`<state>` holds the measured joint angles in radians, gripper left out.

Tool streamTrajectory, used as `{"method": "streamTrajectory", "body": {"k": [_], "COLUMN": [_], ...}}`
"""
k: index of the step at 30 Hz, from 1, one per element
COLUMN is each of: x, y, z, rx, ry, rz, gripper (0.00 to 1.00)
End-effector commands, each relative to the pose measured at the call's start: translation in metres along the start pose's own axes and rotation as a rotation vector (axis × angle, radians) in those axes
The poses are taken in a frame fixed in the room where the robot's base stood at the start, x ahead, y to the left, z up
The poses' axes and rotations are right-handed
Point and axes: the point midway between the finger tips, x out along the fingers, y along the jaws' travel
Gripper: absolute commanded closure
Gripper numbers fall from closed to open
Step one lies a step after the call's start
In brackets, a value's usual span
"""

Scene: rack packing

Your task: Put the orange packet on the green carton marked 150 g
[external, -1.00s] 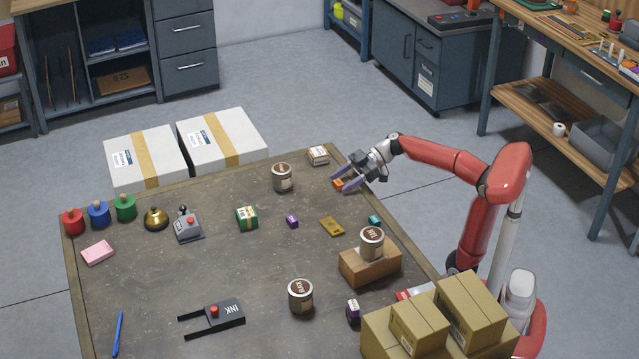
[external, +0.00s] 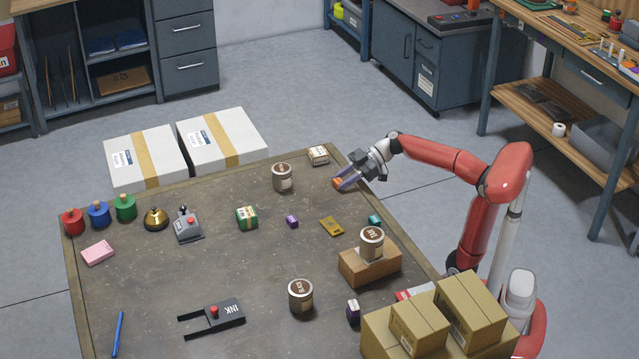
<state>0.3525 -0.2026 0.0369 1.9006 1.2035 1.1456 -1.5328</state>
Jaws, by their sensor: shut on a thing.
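The orange packet (external: 337,183) is a small block at the far right edge of the table. My gripper (external: 344,181) is shut on it, low at the table top; I cannot tell whether the packet touches the table. The fingers hide part of it. The green carton (external: 247,218) with a pale label stands on the table left of the middle, apart from my gripper. Its marking is too small to read here.
A brown-lidded tin (external: 282,178) and a white carton (external: 318,155) stand near my gripper. A small purple box (external: 292,221) and a yellow packet (external: 331,227) lie right of the green carton. Another tin (external: 371,243) stands on a cardboard box (external: 369,267).

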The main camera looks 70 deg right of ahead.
Motion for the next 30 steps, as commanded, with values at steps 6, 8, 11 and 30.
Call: {"method": "streamTrajectory", "body": {"k": [6,8,11,30], "x": [-0.013,-0.019,-0.031,-0.074], "y": [0.000,0.000,0.000,0.000], "z": [-0.032,-0.047,-0.076,-0.180], "rx": [-0.006,-0.007,-0.008,-0.002], "ry": [0.002,0.002,0.002,0.000], "rz": [0.000,0.000,0.000,-0.001], "gripper": [0.96,0.96,0.96,0.96]}}
